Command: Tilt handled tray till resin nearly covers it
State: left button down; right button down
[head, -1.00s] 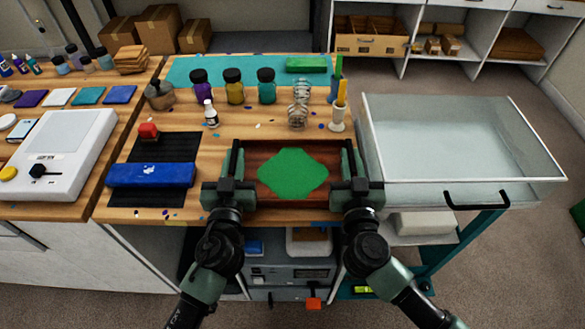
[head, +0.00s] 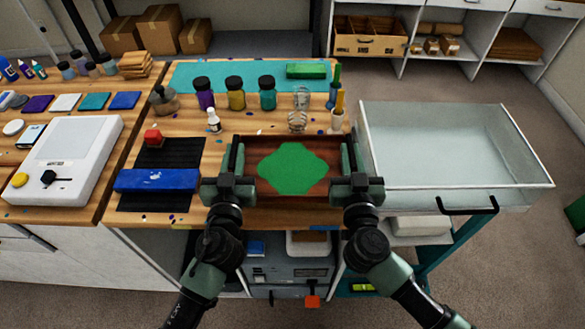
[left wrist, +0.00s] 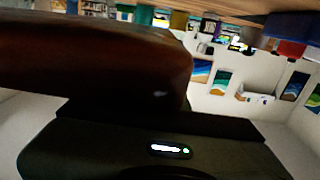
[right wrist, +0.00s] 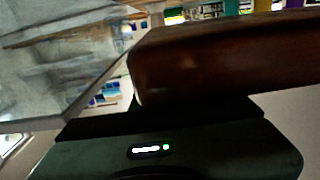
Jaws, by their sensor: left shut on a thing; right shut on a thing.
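The handled tray (head: 292,201) is dark reddish-brown wood and is held between my two grippers at the front of the workbench. A green resin pool (head: 293,168) lies in its middle, with brown floor bare at the corners and along the near side. My left gripper (head: 236,168) is shut on the tray's left end, and my right gripper (head: 348,168) is shut on its right end. The tray's wood fills much of the left wrist view (left wrist: 90,65) and shows in the right wrist view (right wrist: 220,60). The handles themselves are hidden by the grippers.
A blue block (head: 157,180) on a black mat (head: 180,150) lies left of the tray. Several jars (head: 235,90), a small white bottle (head: 214,121) and stirring-stick cups stand behind it. A large clear-walled bin (head: 455,150) with a black handle stands close on the right.

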pick_arm(q)
jog(key=shift+r, duration=0.5)
pick_arm(e)
jog(key=shift+r, duration=0.45)
